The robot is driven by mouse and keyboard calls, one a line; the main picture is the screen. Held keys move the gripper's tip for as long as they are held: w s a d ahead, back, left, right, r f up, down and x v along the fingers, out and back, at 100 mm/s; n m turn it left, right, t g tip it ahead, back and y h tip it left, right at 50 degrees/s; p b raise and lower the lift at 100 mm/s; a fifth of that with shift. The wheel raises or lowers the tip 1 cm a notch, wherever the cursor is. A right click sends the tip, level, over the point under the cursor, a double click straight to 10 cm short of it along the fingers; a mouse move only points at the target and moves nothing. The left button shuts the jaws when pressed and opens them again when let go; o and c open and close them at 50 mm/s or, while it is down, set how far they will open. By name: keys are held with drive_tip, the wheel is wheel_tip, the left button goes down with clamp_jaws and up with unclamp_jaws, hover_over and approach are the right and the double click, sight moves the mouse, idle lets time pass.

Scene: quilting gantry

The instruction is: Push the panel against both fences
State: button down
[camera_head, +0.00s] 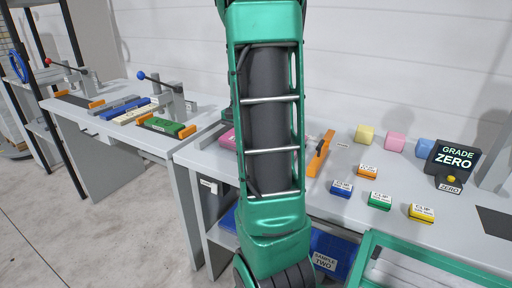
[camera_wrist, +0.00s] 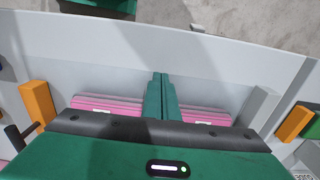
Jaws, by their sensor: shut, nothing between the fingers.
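The panel is a pink striped slab (camera_wrist: 108,104) lying flat on the grey table in the wrist view. Part of it (camera_head: 228,138) shows at the left of my arm in the head view. My gripper (camera_wrist: 159,78) is shut and empty, its green fingers crossing in front of the panel's middle and hiding that part. I cannot tell whether they touch it. An orange block (camera_wrist: 38,103), which looks like one fence, stands left of the panel with a small gap. A grey block (camera_wrist: 260,106), perhaps the other fence, stands close to its right end. The orange piece also shows in the head view (camera_head: 320,156).
A second table at left holds a green panel (camera_head: 167,126) and other strips. The grey surface beyond the panel (camera_wrist: 200,60) is clear.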

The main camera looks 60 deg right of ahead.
drive_tip(key=shift+a, duration=0.75)
idle(0.7)
wheel_tip(320, 180, up, 9)
idle(1.1)
idle(0.5)
